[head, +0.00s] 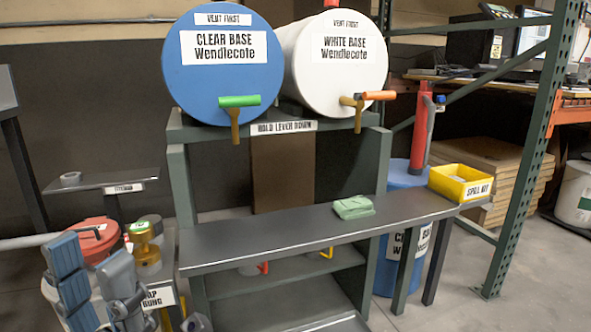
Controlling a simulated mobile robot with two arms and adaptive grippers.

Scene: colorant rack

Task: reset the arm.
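My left gripper (92,256) is at the lower left. Its two blue-grey fingers point up and stand apart, with nothing seen between them. My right gripper is not in view.
A blue drum (215,90) with a green-handled tap and a white drum (340,85) with an orange-handled tap lie on a dark rack (190,132). A grey bench (260,240) holds a green cloth (353,207) and a yellow spill kit bin (445,188). A green upright (525,160) stands right.

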